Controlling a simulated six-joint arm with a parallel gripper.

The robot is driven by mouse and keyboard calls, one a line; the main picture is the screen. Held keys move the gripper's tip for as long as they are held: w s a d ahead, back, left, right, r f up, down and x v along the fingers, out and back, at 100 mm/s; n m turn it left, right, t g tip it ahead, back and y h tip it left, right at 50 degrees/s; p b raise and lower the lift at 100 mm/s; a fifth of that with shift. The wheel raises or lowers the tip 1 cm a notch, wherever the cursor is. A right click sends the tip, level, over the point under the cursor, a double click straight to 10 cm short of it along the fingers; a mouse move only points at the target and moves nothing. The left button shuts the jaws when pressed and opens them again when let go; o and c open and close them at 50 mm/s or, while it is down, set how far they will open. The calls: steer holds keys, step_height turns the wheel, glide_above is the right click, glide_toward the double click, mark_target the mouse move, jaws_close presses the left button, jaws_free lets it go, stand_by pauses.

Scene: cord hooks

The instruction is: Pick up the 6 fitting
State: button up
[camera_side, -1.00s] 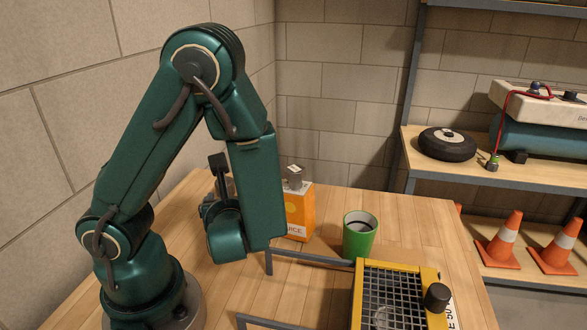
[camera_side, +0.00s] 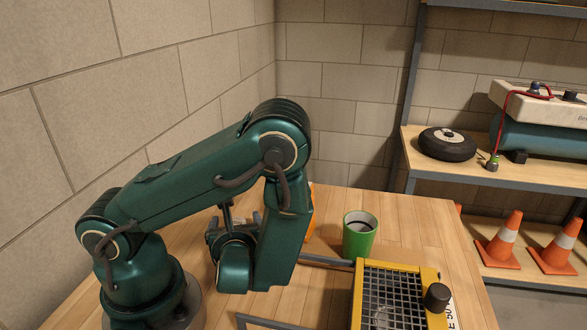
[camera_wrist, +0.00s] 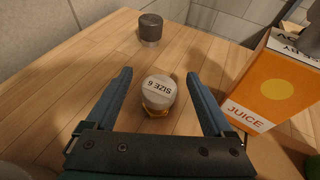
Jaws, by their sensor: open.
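The 6 fitting (camera_wrist: 158,87) is a short pale piece with a brassy lower part. Its top reads "SIZE 6", upside down in the wrist view. It stands on the wooden bench. My gripper (camera_wrist: 158,73) is open, with one blue-grey finger to the left of the fitting and one to the right. Clear gaps show on both sides in the picture, and the jaws look empty. In the side view my arm hides the fitting and most of my gripper.
A dark grey cylinder (camera_wrist: 150,29) stands farther off on the bench. A juice carton (camera_wrist: 271,84) is close beside the right finger. In the side view, a green cup (camera_side: 359,235) and a yellow-framed grille box (camera_side: 391,290) stand to the right.

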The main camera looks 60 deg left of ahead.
mark_target(236, 222)
steer(key=shift+f, duration=0.9)
steer(key=shift+x, duration=1.45)
steer(key=shift+r, duration=0.1)
jaws_close()
steer(key=shift+r, duration=0.1)
